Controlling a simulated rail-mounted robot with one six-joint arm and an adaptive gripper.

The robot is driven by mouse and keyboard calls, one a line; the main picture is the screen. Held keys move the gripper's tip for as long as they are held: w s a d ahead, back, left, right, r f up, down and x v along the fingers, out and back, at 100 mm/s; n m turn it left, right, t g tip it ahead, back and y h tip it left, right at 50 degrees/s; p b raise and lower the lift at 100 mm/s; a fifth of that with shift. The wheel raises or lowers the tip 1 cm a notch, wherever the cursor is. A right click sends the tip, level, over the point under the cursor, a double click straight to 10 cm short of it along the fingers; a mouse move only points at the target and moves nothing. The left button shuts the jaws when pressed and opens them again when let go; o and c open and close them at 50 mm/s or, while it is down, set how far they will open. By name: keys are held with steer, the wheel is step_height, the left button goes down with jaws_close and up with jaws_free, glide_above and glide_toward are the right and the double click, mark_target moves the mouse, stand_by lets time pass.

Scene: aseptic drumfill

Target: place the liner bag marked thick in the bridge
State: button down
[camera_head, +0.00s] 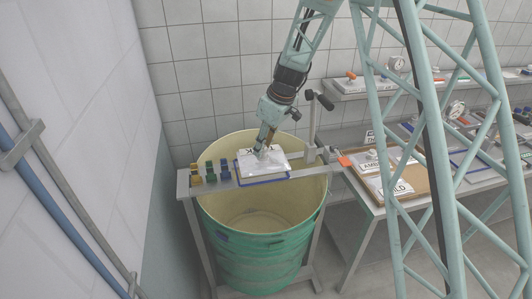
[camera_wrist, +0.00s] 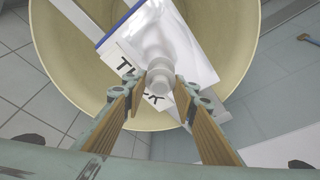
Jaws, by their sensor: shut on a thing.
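The white liner bag (camera_head: 275,164) is over the bridge (camera_head: 310,171), a grey bar across the top of the drum. In the wrist view the bag (camera_wrist: 188,52) shows black lettering, partly hidden by my gripper, that reads as THICK. My gripper (camera_head: 261,150) is shut on the bag's pale spout (camera_wrist: 160,72), with a fingertip on each side of it in the wrist view (camera_wrist: 160,88). A blue-edged place (camera_head: 264,181) on the bridge shows along the bag's left and front edges. I cannot tell whether the bag touches the bridge.
The open green drum (camera_head: 262,246) stands below the bridge. Yellow, green and blue clips (camera_head: 210,171) stand on the bridge left of the bag. An upright post with a black knob (camera_head: 313,118) rises close on the right. A brown board (camera_head: 410,178) with other marked bags lies farther right.

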mark_target(268, 154)
steer(key=shift+w+a+r+p, duration=0.1)
steer(key=shift+w+a+p, duration=0.1)
steer(key=shift+w, duration=0.45)
steer(key=shift+w+a+r+p, duration=0.1)
steer(key=shift+w+a+p, duration=0.05)
steer(key=shift+w, duration=0.55)
steer(key=shift+w+a+p, duration=0.2)
steer(key=shift+w, duration=0.45)
steer(key=shift+f, duration=0.2)
steer(key=shift+f+b, duration=0.35)
steer(key=shift+f, duration=2.85)
steer(key=shift+f+b, duration=0.6)
steer(key=shift+b, duration=0.1)
steer(key=c, duration=2)
jaws_free()
steer(key=shift+c, duration=0.2)
steer(key=shift+s, duration=0.1)
steer(key=shift+v, duration=5.95)
